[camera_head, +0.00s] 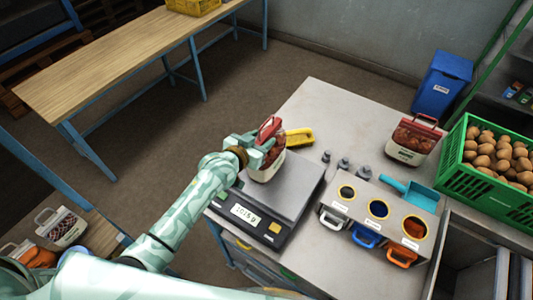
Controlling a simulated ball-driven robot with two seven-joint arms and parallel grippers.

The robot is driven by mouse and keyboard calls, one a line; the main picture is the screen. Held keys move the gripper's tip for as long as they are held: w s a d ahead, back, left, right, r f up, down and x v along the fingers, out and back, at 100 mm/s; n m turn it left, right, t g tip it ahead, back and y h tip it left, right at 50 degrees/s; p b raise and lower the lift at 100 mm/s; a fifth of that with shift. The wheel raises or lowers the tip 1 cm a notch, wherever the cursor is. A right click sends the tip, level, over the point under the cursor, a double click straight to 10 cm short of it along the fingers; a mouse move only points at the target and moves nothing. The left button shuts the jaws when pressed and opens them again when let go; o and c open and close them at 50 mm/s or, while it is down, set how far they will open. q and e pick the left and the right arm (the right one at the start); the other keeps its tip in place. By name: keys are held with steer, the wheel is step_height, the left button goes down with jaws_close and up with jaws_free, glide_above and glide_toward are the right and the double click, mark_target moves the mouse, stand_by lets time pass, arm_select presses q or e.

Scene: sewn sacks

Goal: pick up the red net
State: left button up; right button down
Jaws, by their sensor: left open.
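A red net sack (268,165) with a white label band and a red top stands on the grey scale (283,198). My left gripper (266,143) is at the top of this sack, its jaws open around or beside the red top; I cannot tell which. The gripper hides part of the sack. A second red net sack (411,140) with a red handle and white label stands at the right back of the table. My right gripper is not in view.
A yellow tool (299,137) lies behind the scale. Small grey weights (344,164), a holder with three ringed holes (378,209) and a blue scoop (411,193) lie to the right. A green crate of brown produce (470,190) stands at the right. The table's back left is clear.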

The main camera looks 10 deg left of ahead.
arm_select(q)
steer(key=shift+x, duration=0.85)
steer(key=shift+s, duration=0.1)
steer(key=shift+s+a, duration=0.1)
jaws_close()
stand_by(0.5)
